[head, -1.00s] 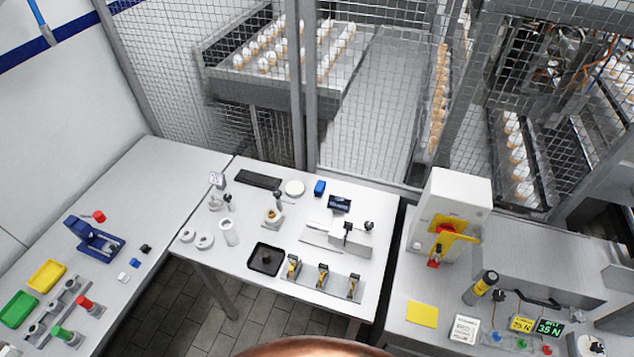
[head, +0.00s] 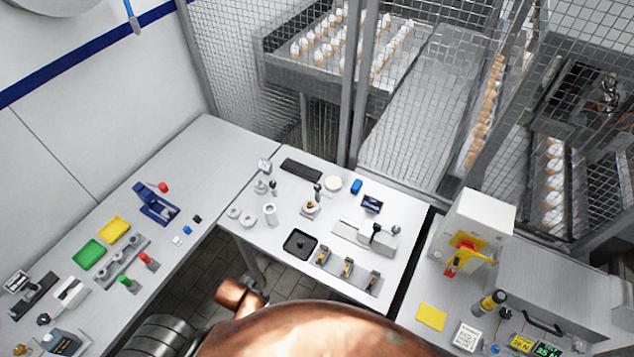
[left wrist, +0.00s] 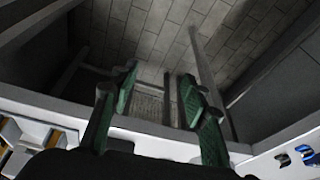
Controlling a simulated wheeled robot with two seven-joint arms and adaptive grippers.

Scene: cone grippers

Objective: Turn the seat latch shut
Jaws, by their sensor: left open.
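I cannot pick out the seat latch for certain at this size. A grey fixture with dark knobs (head: 375,236) stands on the middle table, and a small round stand with a dark upright lever (head: 311,207) is left of it. Whether any lever there is turned open or shut is too small to tell. My left gripper (left wrist: 158,76) shows in the left wrist view with its green fingers apart and nothing between them. It points toward the tiled floor, with a pale table edge close by. My right gripper is in neither view.
A black tray (head: 299,243) and a rail with several black-and-yellow pieces (head: 348,270) lie at the middle table's front. A blue fixture (head: 156,205) stands on the left table. A white box with a yellow-and-red switch (head: 478,232) stands at right. Wire mesh fences the back.

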